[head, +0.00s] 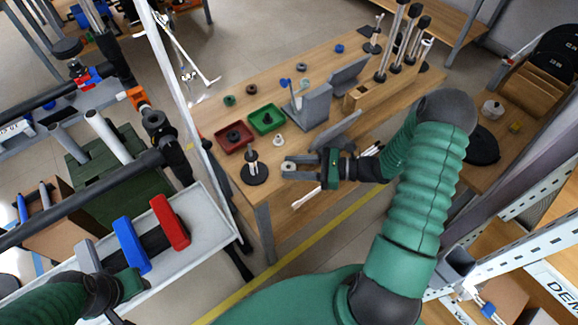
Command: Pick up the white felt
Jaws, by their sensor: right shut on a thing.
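My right gripper (290,170) reaches in from the right over the front edge of the wooden table. It is shut on a small pale round pad (287,166), partly covered by the fingers; I cannot tell for sure whether this is the white felt. A small white ring (278,140) lies on the table just beyond the gripper. A black round stand (254,172) with a short post is left of the fingertips. My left gripper (132,282) is low at the left beside the grey tray; its fingers are not clear.
A red tray (234,138) and a green tray (267,119) lie behind the stand. A grey angled block (306,108) and a wooden rack (362,97) with upright rods are farther right. Red (170,222) and blue (131,245) blocks are on the grey tray (208,232).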

